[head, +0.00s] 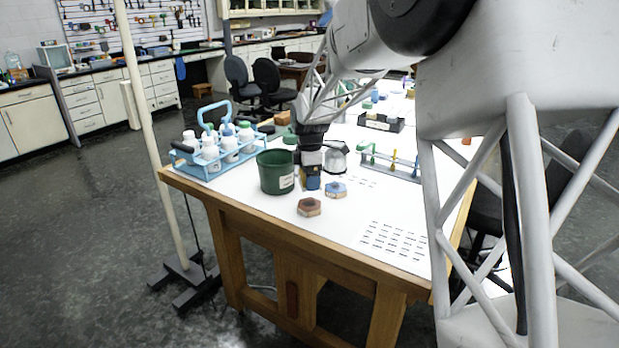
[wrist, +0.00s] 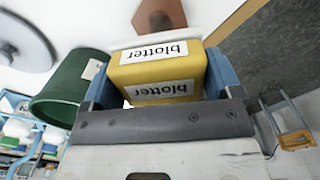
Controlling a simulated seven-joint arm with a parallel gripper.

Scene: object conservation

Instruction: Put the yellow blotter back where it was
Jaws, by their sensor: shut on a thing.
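The yellow blotter (wrist: 155,71) is a block with white labels reading "blotter", upside down in the wrist view. It sits between the two blue fingers of my gripper (wrist: 162,82), which is shut on it. In the head view my gripper (head: 311,181) points down over the white tabletop, just right of a dark green bin (head: 272,173). The blotter is mostly hidden there by the fingers. I cannot tell whether it touches the table.
A brown hexagonal block (head: 309,207) and a blue-topped one (head: 335,189) lie in front of my gripper. A silver kettle-like vessel (head: 336,158) stands behind it. A blue bottle caddy (head: 218,152) is left, a tube rack (head: 390,165) right. The printed sheet area (head: 395,243) is clear.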

